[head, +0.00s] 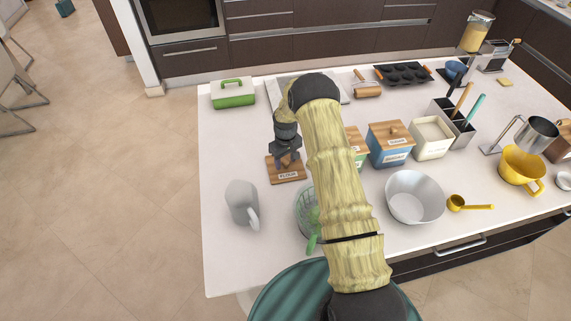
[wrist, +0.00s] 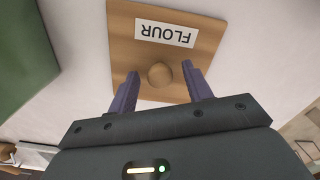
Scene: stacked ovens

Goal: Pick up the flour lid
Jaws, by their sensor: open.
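The flour lid is a square wooden board with a white FLOUR label and a round wooden knob. In the head view the flour lid (head: 287,174) lies on the white counter, left of the canisters. In the wrist view the flour lid (wrist: 205,45) fills the upper middle, its label upside down. My gripper (wrist: 158,80) is open, with its two purple fingers on either side of the knob (wrist: 160,75). Whether the fingers touch the knob or the board cannot be told. In the head view my gripper (head: 288,160) is over the lid, pointing down, and hides part of it.
A grey pitcher (head: 242,202) stands front-left of the lid. An open white canister (head: 432,138), a blue canister (head: 390,146) and a metal bowl (head: 414,197) are to the right. The counter left of the lid is clear.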

